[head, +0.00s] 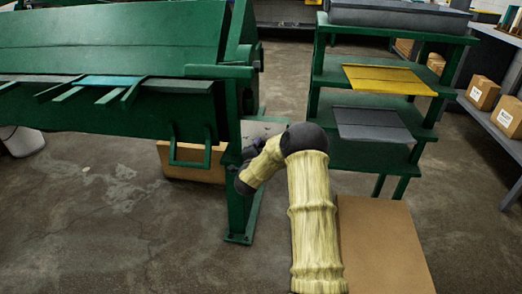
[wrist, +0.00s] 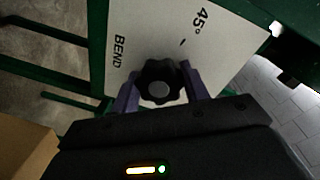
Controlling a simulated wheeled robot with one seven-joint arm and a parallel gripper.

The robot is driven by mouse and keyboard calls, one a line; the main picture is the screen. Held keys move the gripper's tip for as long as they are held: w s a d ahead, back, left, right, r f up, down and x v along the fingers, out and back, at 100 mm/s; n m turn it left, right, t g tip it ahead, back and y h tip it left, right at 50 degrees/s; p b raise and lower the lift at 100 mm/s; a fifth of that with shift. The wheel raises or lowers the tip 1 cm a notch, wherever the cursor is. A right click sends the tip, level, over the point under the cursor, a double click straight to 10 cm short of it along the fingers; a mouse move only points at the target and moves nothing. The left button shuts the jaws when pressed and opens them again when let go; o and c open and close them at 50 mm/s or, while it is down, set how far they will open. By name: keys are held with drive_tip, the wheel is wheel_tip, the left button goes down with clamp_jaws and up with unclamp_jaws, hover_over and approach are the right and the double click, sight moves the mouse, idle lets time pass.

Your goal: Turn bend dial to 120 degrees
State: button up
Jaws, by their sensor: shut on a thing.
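The bend dial (wrist: 160,88) is a black lobed knob with a grey centre cap. It sits on a pale panel (wrist: 150,35) printed "BEND" and "45°", which appears turned on its side in the wrist view. My gripper (wrist: 160,78) has its purple fingers on either side of the knob, shut on it. A small dark mark shows on the panel between the knob and "45°"; no 120 mark is visible. In the head view, the panel (head: 262,130) shows beside the green machine's post, and my arm and gripper (head: 248,153) hide the knob.
The green bending machine (head: 120,40) fills the left. A green shelf rack (head: 375,100) holds yellow and grey sheets at right. A cardboard box (head: 385,245) stands on the floor beside my arm. Bare concrete floor lies at lower left.

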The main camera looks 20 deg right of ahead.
drive_tip(key=shift+f+m, duration=0.15)
drive_tip(key=shift+m, duration=0.65)
drive_tip(key=o, duration=1)
drive_tip(key=shift+s, duration=0.1)
drive_tip(key=p+v, duration=0.1)
drive_tip(key=v, duration=0.4)
drive_tip(key=p+v, duration=0.1)
drive_tip(key=v, duration=0.5)
drive_tip(key=p+v, duration=0.2)
drive_tip(key=v, duration=0.4)
drive_tip(key=shift+s+r, duration=0.15)
drive_tip(key=shift+r, duration=0.1)
drive_tip(key=shift+a, duration=0.1)
